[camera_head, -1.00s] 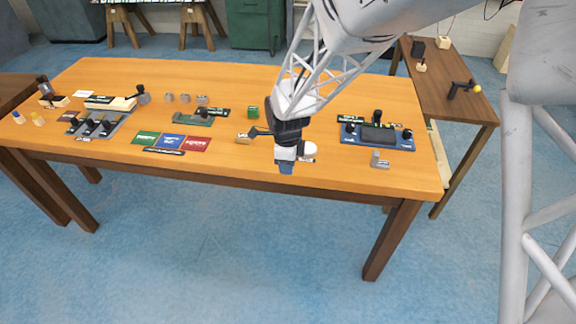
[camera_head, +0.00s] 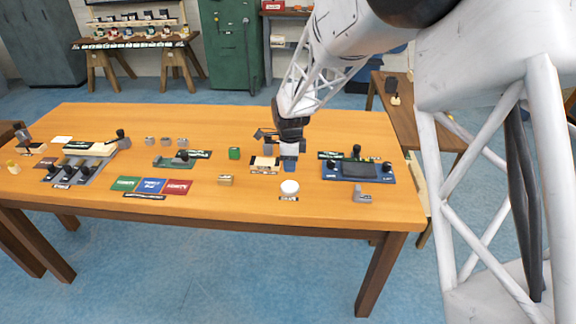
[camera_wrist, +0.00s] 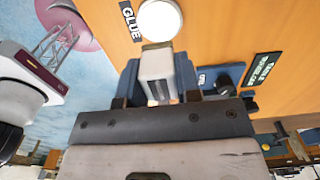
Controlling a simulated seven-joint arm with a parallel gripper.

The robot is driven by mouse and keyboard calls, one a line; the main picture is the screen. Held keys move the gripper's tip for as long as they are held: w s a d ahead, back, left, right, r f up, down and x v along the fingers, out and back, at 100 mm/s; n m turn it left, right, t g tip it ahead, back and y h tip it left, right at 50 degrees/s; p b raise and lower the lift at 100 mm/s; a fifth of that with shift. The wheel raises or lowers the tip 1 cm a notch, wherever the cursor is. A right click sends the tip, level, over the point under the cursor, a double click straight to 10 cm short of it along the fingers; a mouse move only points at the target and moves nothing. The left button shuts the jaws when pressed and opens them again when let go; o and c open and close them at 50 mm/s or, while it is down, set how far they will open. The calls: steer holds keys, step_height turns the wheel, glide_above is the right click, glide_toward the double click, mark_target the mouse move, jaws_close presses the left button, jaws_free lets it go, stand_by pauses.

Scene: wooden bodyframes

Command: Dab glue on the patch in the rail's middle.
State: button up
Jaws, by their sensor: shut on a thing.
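My gripper (camera_head: 290,166) is shut on a small pale grey block-like piece, which shows between the blue fingers in the wrist view (camera_wrist: 157,72). It is over the table, behind the white round glue dish (camera_head: 289,187) in the head view. The dish also shows in the wrist view (camera_wrist: 160,20) with a GLUE label beside it. A long cream bar (camera_head: 88,147), perhaps the rail, lies on a grey fixture at the table's left. No patch can be made out on it at this size.
A blue fixture (camera_head: 358,172) with dark knobs stands right of my gripper. A wood-coloured block (camera_head: 264,166) is close on its left. The front strip of the table (camera_head: 230,208) is mostly clear.

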mark_target(290, 186)
steer(key=shift+f, duration=0.15)
steer(key=shift+f, duration=2.85)
steer(key=shift+f, duration=0.65)
stand_by(1.1)
steer(key=shift+r, duration=0.1)
steer(key=shift+r, duration=3.5)
